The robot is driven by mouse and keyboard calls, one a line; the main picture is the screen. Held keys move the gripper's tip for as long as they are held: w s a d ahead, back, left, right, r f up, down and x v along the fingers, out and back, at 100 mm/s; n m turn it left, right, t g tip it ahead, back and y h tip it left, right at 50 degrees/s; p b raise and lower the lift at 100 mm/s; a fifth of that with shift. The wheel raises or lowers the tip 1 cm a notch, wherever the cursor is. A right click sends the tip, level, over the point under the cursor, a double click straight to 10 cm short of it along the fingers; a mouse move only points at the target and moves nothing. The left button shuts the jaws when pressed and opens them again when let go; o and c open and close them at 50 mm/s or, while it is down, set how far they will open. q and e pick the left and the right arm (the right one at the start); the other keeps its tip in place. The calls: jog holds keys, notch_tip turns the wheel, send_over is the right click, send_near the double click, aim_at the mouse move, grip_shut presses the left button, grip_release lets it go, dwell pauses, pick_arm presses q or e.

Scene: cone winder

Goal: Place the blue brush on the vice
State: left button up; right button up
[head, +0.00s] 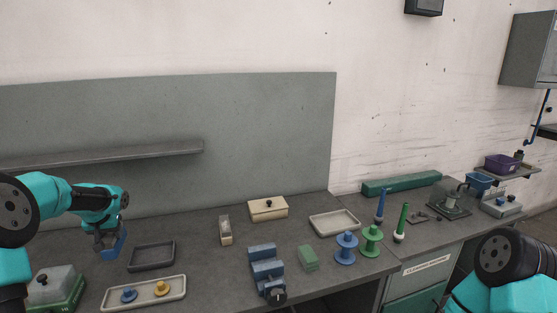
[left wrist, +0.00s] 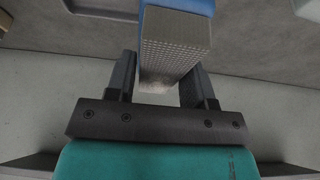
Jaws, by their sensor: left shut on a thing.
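The blue brush (head: 114,247) is in my left gripper (head: 106,238), held above the left part of the bench. In the left wrist view the brush (left wrist: 176,45) shows a blue back and a grey bristle block between the two fingers of the gripper (left wrist: 163,78). The blue vice (head: 265,268), with a dark round end at its front, stands on the bench in the middle, well to the right of the brush. Its top looks bare. My right arm enters at the lower right, but its gripper is out of view.
A dark empty tray (head: 152,256) lies right of the held brush. A cream tray (head: 144,292) holds a blue and a yellow piece. A small brush (head: 225,231) stands left of the vice, a green block (head: 308,258) right of it. Blue (head: 346,248) and green (head: 371,241) spools stand farther right.

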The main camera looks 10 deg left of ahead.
pick_arm(q)
jog(key=d+r+m+h, duration=0.1)
jog(key=d+r+m, duration=0.1)
jog(key=d, duration=2)
jog(key=s+d+r+m, duration=0.1)
jog(key=d+r+m, duration=0.2)
jog(key=d, duration=1.9)
notch_tip(320, 180, up, 3)
jog(key=shift+d+f+t+h, duration=0.2)
jog(key=shift+d+t+h, duration=0.1)
jog(key=shift+h, duration=0.1)
jog(key=s+d+f+m+g+h, duration=0.2)
jog(key=s+d+f+m+h, duration=0.2)
jog(key=d+f+m, duration=0.3)
jog(key=shift+s+d+f+m+g, duration=0.3)
jog(key=shift+f+m, duration=0.75)
jog(key=shift+m, duration=1.85)
jog(key=shift+w, duration=0.2)
